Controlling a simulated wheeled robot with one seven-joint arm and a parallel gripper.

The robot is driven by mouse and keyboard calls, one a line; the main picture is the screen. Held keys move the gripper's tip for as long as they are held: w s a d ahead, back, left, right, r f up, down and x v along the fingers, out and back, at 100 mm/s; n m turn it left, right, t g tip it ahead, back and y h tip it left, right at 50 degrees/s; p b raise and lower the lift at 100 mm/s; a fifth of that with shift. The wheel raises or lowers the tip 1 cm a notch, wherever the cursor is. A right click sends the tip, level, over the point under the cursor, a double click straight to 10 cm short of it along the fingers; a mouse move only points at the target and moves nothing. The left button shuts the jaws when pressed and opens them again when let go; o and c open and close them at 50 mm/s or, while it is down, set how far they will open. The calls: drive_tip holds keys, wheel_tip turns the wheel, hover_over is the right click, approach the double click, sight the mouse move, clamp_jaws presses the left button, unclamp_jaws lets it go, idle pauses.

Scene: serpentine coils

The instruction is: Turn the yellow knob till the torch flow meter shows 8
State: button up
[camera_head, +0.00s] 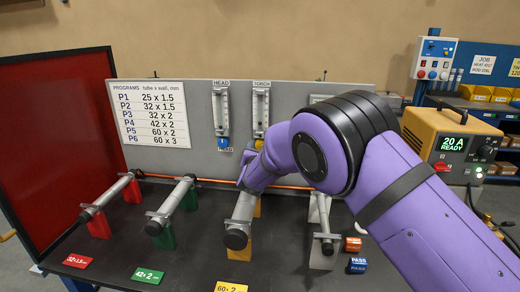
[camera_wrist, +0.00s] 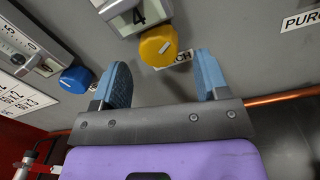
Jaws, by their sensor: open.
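The torch flow meter (camera_head: 260,108) is a clear upright tube on the grey panel, under a TORCH label. Its reading is too small to tell in the head view. In the wrist view its lower end (camera_wrist: 124,10) shows at the top edge with a mark "4". The yellow knob (camera_wrist: 158,46) sits just below it, faceted with a pale mark on its face. In the head view the knob (camera_head: 258,144) is small and close to my arm's end. My gripper (camera_wrist: 164,76) is open and empty, its blue fingers spread either side below the knob, apart from it.
The HEAD flow meter (camera_head: 222,110) with its blue knob (camera_wrist: 76,79) is left of the torch one. A copper pipe (camera_wrist: 285,97) runs along the panel below. Several tubes on coloured stands, such as a grey tube (camera_head: 172,203), fill the dark bench.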

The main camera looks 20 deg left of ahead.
drive_tip(key=v, duration=0.8)
drive_tip(key=shift+w, duration=0.1)
